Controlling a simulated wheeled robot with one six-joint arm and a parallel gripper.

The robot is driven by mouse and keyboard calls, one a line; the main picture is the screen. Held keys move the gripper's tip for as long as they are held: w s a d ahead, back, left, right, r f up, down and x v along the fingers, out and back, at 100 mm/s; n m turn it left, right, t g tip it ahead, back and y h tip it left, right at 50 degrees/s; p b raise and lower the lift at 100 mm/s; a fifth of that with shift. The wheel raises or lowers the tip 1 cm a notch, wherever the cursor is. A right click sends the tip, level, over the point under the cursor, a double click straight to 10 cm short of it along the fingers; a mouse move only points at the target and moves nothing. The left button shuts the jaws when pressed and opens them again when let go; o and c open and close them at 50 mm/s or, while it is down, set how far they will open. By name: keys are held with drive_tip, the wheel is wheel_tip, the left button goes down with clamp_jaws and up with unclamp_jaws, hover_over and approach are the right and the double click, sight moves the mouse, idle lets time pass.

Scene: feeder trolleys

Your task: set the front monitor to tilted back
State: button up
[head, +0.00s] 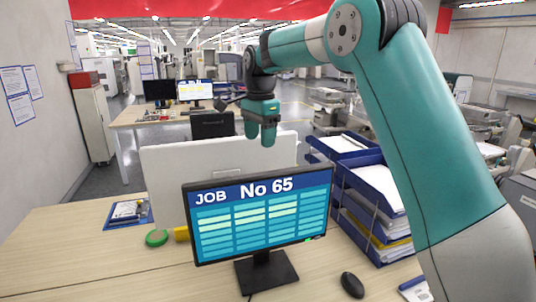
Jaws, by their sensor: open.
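The front monitor (262,216) stands on the near desk and faces me. Its lit screen reads "JOB No 65" above a table of pale bars. It rests on a black stand (266,272). Its exact tilt is hard to tell from this view. My gripper (260,142) hangs in the air above and beyond the monitor's top edge, fingers pointing down. It is open, holds nothing and looks apart from the monitor.
A white partition (165,172) stands behind the monitor. Blue paper trays (343,195) are stacked at right, with a black mouse (352,285) in front. Green tape (157,238) and a small blue tray (109,222) lie at left. The desk's front left (80,265) is clear.

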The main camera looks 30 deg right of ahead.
sight(267, 173)
drive_tip(key=w+d+r+m+p, duration=0.1)
drive_tip(key=w+d+r+m, duration=0.1)
drive_tip(key=w+d+m, duration=0.15)
drive_tip(key=f+p, duration=0.1)
drive_tip(key=f, duration=0.5)
drive_tip(key=f+p, duration=0.2)
drive_tip(key=f, duration=0.3)
drive_tip(key=f+p, duration=0.1)
drive_tip(key=f, duration=0.5)
drive_tip(key=shift+s+d+f+p, duration=0.15)
drive_tip(key=shift+s+f+p, duration=0.1)
drive_tip(key=shift+f+p, duration=0.1)
